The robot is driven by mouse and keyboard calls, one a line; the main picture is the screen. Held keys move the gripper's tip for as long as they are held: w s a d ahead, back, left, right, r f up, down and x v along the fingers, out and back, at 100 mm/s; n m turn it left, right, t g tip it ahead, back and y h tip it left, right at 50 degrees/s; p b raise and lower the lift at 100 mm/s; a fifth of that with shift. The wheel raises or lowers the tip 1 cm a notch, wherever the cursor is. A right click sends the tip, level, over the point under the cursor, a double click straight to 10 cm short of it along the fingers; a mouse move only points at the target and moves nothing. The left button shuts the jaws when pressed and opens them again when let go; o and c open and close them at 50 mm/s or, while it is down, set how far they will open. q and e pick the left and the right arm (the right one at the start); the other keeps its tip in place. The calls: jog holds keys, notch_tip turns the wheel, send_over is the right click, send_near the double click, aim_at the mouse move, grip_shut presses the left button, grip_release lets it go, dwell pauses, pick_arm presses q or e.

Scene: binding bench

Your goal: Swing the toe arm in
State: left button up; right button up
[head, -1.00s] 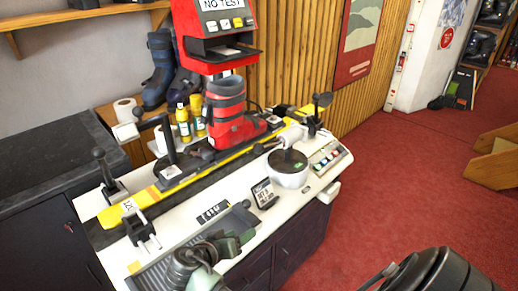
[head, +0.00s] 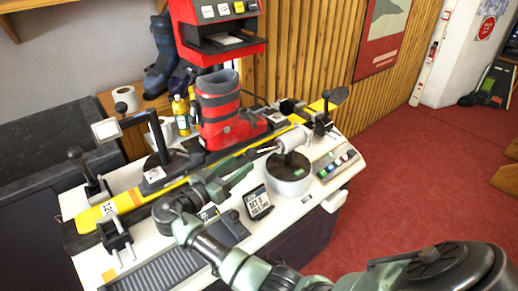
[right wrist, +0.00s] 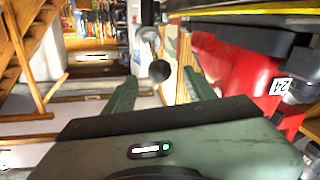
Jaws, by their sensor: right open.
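My right gripper (head: 240,174) is open and empty over the bench, in front of the red boot (head: 222,122). In the right wrist view its fingers (right wrist: 162,92) stand apart, with a dark ball knob (right wrist: 160,71) seen beyond and between them. A white cylinder arm (head: 290,138) with a dark rod sits over a round white drum (head: 290,185), right of my gripper. Another arm with a square white pad (head: 106,130) stands at the left on a dark round base. I cannot tell for sure which is the toe arm. My left gripper is not in view.
A yellow ski (head: 150,193) lies along the bench under the boot, with clamps near its ends. A small display card (head: 258,202) and a button panel (head: 336,163) are at the front. A red test unit (head: 220,30) rises behind. Red floor is clear at right.

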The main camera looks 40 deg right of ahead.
aim_at(251, 152)
jog(key=x, duration=0.1)
jog(key=p+x, duration=0.1)
jog(key=x, duration=0.1)
jog(key=shift+d+r+p, duration=0.25)
jog(key=shift+r+p, duration=0.05)
jog(key=shift+r, duration=0.1)
jog(key=shift+f+p+x, duration=0.2)
jog(key=shift+p+x, duration=0.1)
jog(key=shift+x, duration=0.85)
jog(key=shift+w+d, duration=0.1)
jog(key=shift+d, duration=0.25)
jog(key=shift+f, duration=0.1)
grip_shut()
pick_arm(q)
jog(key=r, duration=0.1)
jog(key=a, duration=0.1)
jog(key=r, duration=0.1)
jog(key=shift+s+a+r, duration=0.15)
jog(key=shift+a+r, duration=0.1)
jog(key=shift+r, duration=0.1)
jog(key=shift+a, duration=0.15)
